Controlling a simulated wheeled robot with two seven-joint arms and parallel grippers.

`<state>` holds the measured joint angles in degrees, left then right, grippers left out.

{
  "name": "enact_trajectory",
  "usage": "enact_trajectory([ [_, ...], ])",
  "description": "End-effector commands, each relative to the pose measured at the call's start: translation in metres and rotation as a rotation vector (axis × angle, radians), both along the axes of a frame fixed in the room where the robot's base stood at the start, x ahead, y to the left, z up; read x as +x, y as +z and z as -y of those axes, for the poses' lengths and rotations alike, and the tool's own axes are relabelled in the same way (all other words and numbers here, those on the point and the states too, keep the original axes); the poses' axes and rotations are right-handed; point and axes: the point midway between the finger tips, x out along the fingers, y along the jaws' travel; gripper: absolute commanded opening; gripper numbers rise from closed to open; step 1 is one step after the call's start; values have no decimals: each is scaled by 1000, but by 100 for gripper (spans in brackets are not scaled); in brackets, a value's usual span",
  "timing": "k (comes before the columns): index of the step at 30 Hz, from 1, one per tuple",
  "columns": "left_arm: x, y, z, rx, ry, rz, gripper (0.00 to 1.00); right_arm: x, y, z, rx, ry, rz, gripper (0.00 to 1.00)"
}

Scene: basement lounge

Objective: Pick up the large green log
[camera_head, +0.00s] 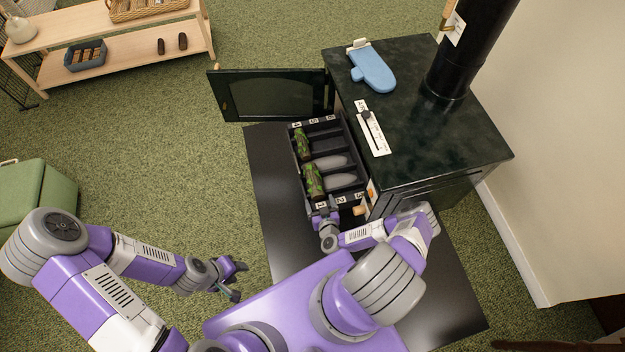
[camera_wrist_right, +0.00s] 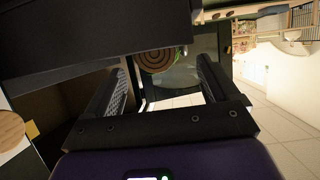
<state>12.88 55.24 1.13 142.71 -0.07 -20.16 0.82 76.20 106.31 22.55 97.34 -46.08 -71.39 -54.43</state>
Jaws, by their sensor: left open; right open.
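In the head view, a thick green-and-brown log (camera_head: 314,182) lies in the near part of a black divided rack (camera_head: 291,160) in front of the stove. A smaller green log (camera_head: 302,143) lies in a farther slot. My right gripper (camera_head: 326,212) is at the rack's near end, just short of the thick log. In the right wrist view, my right gripper (camera_wrist_right: 160,72) is open, and a ringed round log end (camera_wrist_right: 156,59) shows ahead between its fingers, not clasped. My left gripper (camera_head: 236,280) is open and empty, away from the rack over the floor.
The dark green stove (camera_head: 420,130) stands right of the rack, its door (camera_head: 270,95) swung open to the left. Pale grey pieces (camera_head: 332,161) lie in other slots. A blue mitt (camera_head: 373,70) lies on the stove top. A green ottoman (camera_head: 35,195) stands left; carpet between is clear.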

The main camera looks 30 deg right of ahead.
Motion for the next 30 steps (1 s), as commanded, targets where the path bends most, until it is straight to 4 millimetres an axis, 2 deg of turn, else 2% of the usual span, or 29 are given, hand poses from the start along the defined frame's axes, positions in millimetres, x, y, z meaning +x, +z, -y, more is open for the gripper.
enact_trajectory([
  [8,0,-24,0,0,0,0,43,32,-19,15,2,0,1,88],
  [12,0,-29,0,0,0,0,43,47,-23,18,4,2,0,88],
  [21,0,-29,0,0,0,0,43,51,-23,19,4,3,-2,86],
  [30,0,-29,0,0,0,0,43,51,-23,18,5,3,-2,40],
])
